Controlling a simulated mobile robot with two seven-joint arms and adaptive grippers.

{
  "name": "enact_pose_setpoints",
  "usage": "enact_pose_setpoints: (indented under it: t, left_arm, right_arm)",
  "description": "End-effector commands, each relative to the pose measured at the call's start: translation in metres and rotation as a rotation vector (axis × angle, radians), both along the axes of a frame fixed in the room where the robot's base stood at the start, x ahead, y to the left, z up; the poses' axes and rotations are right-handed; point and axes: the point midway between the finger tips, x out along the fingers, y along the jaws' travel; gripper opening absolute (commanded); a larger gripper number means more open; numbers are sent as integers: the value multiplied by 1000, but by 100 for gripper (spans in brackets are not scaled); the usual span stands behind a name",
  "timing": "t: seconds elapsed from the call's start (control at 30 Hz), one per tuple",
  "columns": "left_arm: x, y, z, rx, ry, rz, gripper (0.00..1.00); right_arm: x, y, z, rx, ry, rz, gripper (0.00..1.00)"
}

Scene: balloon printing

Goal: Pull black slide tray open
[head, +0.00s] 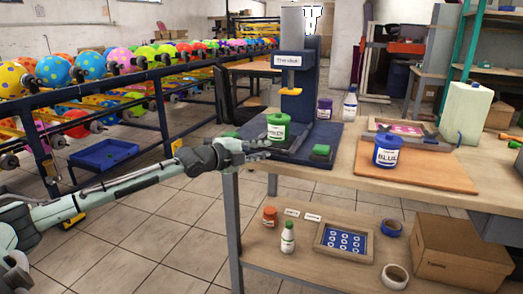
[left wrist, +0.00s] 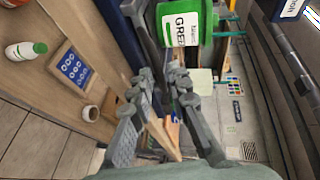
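The printing machine (head: 297,75) stands on the wooden table with a dark blue base. The black slide tray (head: 291,150) is low in front of it, partly hidden by a green can labelled GREEN (head: 277,127). My left gripper (head: 262,150) is at the tray's near left side, just below the can. In the left wrist view its two fingers (left wrist: 160,78) are apart, with a dark bar, apparently part of the tray, running between them. I cannot tell whether they touch it. The green can (left wrist: 183,22) is just beyond the fingers. My right gripper is not in view.
A blue can (head: 387,151) stands on a wooden board (head: 430,170) to the right. The lower shelf holds bottles, a framed sheet (head: 344,242), tape rolls and a cardboard box (head: 457,255). Balloon racks stand at left.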

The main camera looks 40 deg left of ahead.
Motion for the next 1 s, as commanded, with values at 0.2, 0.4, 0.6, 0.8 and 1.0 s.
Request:
enact_pose_setpoints:
  t: [0.2,0.4,0.6,0.8,1.0]
  left_arm:
    - [-4,1,0,0,1,1,17]
    - [-23,5,1,3,6,1,17]
    - [-43,8,5,1,5,2,17]
    - [-59,9,9,2,7,-2,17]
    - [-74,12,12,-3,5,0,17]
  right_arm:
    - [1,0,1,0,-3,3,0]
    - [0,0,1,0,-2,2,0]
    - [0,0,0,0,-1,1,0]
    - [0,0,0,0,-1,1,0]
    - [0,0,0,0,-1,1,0]
